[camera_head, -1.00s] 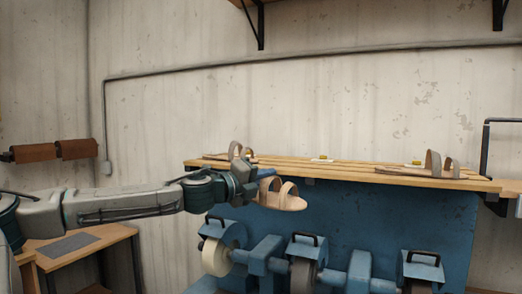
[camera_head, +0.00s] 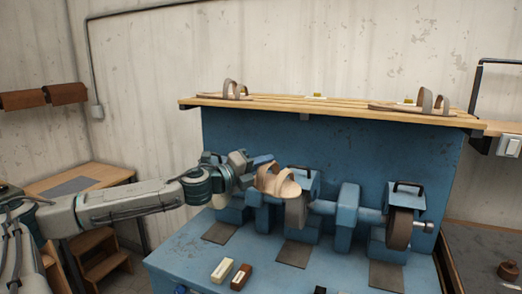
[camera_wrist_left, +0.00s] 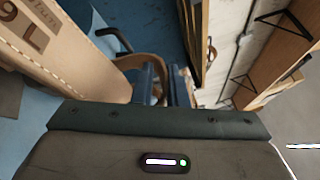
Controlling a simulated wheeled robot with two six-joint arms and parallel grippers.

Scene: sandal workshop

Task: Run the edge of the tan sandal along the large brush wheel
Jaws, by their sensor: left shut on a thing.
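The tan sandal (camera_head: 277,183) is in my left gripper (camera_head: 262,164), held in the air in front of the middle wheel (camera_head: 297,212). The gripper is shut on it. In the left wrist view the sandal's stitched tan piece (camera_wrist_left: 75,50), marked "9 L", fills the upper left, and the gripper fingers (camera_wrist_left: 165,85) show beside it. A dark brown wheel (camera_head: 399,229), perhaps the large brush wheel, stands at the right of the blue machine, apart from the sandal. The pale left wheel is hidden behind my arm. My right gripper is not in view.
A slatted wooden shelf (camera_head: 300,106) above the blue bench (camera_head: 195,262) holds more sandals (camera_head: 234,91). Two small blocks, one cream (camera_head: 222,271) and one brown (camera_head: 241,277), lie on the bench front. Blue wheel guards and motor housings stand close behind the sandal.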

